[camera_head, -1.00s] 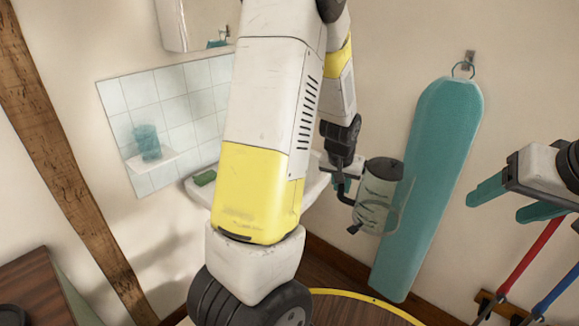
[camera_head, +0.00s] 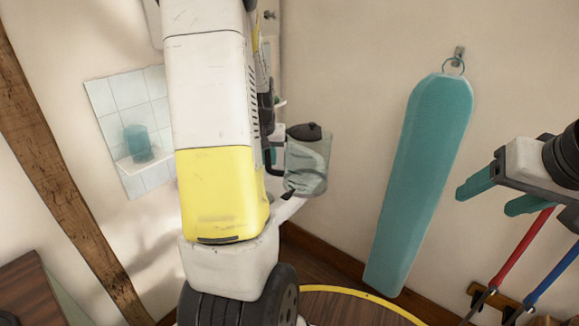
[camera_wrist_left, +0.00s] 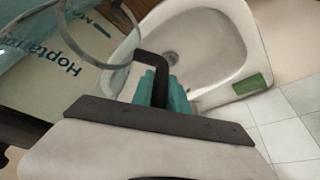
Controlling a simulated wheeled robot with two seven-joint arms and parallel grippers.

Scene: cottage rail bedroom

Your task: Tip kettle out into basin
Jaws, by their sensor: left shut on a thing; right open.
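The kettle (camera_head: 308,165), clear-sided with a dark lid, is held in the air right of my left arm in the head view, roughly upright with a slight lean. In the left wrist view its lettered side (camera_wrist_left: 60,65) fills the upper left. My left gripper (camera_wrist_left: 163,92) is shut on its black handle; my arm hides this grip in the head view. The white basin (camera_wrist_left: 215,45), with its drain, lies beyond the handle in the wrist view. In the head view only a bit of basin rim (camera_head: 288,210) shows. My right gripper (camera_head: 492,193) is open and empty at the right.
A green soap bar (camera_wrist_left: 252,86) lies on the basin's edge. A teal cup (camera_head: 138,142) stands on a small shelf by the wall tiles. A teal ironing board (camera_head: 420,185) hangs on the wall. Red (camera_head: 515,255) and blue (camera_head: 555,285) poles stand below my right gripper.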

